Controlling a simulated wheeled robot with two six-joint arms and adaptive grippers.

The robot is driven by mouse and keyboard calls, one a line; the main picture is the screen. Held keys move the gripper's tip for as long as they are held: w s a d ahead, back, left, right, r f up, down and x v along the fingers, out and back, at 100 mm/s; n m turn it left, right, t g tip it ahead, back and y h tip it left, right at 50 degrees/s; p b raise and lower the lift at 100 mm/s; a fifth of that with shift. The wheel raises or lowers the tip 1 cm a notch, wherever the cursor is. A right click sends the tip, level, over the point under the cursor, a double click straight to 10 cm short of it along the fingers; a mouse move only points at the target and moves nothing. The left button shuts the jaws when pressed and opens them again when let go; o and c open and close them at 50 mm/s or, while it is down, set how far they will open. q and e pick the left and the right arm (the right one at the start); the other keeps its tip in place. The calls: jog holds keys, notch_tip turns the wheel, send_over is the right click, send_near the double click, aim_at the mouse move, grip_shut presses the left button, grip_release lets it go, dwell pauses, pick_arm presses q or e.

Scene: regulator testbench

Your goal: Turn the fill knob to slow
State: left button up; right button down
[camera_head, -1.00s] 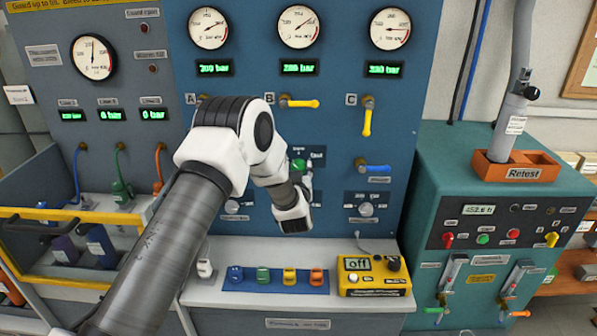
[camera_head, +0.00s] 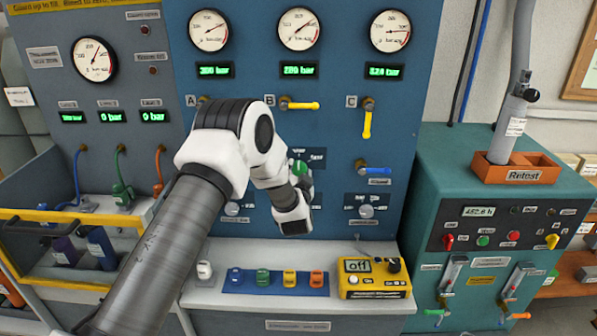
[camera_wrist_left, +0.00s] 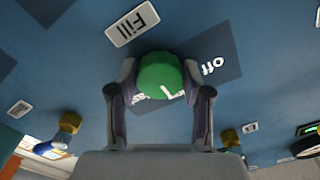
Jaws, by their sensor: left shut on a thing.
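The green fill knob (camera_head: 299,168) is on a dark plate in the middle of the blue panel, partly covered by my gripper in the head view. In the left wrist view the round green knob (camera_wrist_left: 161,75) sits between my two fingers, below the tilted "Fill" label (camera_wrist_left: 132,24). The word "off" shows on the plate to its right; other white lettering beside the knob is partly hidden. My left gripper (camera_wrist_left: 160,92) is shut on the knob, a finger on each side. I cannot tell which setting the knob points to. My right gripper is not in view.
Yellow valve handles (camera_head: 300,105) and a blue handle (camera_head: 375,170) stick out near the knob. Below, a ledge holds small coloured fittings on a blue mat (camera_head: 248,289) and a yellow box reading "off" (camera_head: 374,280). A teal bench (camera_head: 480,155) stands at the right.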

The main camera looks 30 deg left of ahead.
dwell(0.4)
pick_arm(q)
jog(key=o, duration=1.2)
jog(key=shift+c, duration=0.2)
jog(key=v, duration=1.2)
jog(key=shift+d+f, duration=0.1)
